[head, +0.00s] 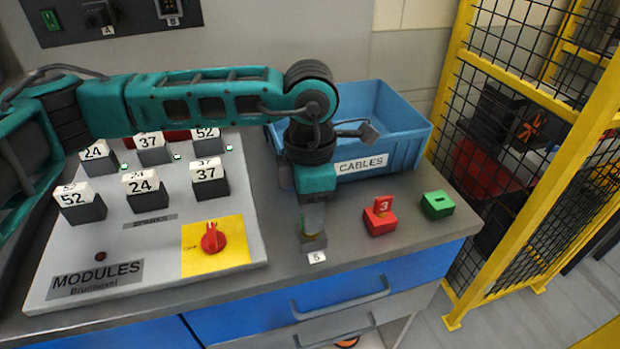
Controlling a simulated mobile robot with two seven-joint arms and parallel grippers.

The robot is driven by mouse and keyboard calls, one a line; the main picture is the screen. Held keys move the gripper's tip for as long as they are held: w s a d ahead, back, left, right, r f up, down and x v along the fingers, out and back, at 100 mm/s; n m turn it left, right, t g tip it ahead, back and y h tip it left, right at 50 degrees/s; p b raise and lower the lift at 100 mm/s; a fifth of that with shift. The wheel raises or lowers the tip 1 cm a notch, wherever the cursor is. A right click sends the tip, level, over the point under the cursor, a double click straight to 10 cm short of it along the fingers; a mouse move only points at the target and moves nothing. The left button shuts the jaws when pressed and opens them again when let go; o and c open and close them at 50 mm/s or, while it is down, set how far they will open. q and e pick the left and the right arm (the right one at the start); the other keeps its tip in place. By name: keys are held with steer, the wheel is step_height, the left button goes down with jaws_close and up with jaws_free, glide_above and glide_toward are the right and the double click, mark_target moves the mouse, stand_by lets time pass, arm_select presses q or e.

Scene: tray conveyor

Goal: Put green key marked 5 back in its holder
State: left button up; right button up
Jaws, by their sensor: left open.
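My left gripper (313,236) points straight down at the counter's front part, with its fingers over a small grey block (306,244). It is open. A white tag marked 5 (316,257) sits at the front of that block. A small olive-yellow patch shows between the fingertips; I cannot tell whether it is part of a key. A green holder (437,204) with a dark slot on top stands to the right, with no key seen in it. No green key marked 5 can be made out clearly. My right gripper is not in view.
A red holder (380,222) with a red key marked 3 (383,205) stands between my gripper and the green holder. A blue bin labelled CABLES (410,135) is behind. A modules panel (150,270) with a red knob (213,238) lies left. Yellow fencing (545,95) stands right.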

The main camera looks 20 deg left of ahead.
arm_select(q)
steer(key=shift+f, duration=1.05)
jaws_close()
steer(key=shift+r, duration=0.3)
steer(key=shift+r+p, duration=0.75)
steer(key=shift+r, duration=0.75)
steer(key=shift+r, duration=0.1)
